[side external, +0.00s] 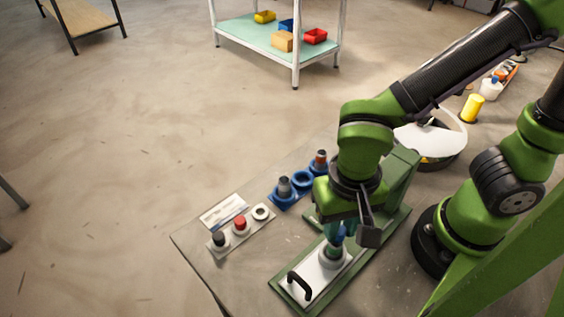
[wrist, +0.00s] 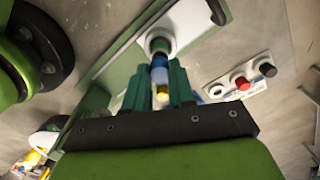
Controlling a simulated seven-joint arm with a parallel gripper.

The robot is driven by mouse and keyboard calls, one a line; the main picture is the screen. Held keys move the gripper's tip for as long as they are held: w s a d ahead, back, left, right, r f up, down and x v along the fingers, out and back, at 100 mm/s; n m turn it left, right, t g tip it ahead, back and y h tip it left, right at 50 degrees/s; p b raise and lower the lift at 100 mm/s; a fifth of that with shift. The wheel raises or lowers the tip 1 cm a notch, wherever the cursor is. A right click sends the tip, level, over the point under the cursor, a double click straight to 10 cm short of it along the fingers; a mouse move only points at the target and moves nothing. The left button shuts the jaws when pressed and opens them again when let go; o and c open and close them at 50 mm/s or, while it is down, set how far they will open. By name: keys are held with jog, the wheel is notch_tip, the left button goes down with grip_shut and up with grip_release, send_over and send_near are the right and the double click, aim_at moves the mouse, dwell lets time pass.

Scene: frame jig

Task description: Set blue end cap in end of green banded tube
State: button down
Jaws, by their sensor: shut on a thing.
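My gripper (side external: 338,237) points down over the white plate of the green jig. Its teal fingers are shut on the blue end cap (side external: 339,235), which also shows between the fingers in the wrist view (wrist: 159,75). A yellow part (wrist: 162,94) shows between the fingers behind the cap. Just beyond the cap stands a round grey-green piece (wrist: 159,46) in the jig, which seems to be the top of the green banded tube. The cap lines up closely with it; I cannot tell whether they touch.
The jig plate has a black handle (side external: 299,285). Left of it, a pale strip holds a black cap (side external: 219,239), a red cap (side external: 239,225) and a white ring (side external: 261,212). Blue holders (side external: 283,198) with tubes stand behind. A shelf with coloured bins (side external: 284,41) is far back.

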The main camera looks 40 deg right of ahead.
jog(key=shift+f, duration=0.1)
jog(key=shift+f, duration=0.6)
jog(key=c, duration=0.7)
grip_release()
jog(key=shift+r, duration=0.15)
jog(key=shift+r, duration=0.6)
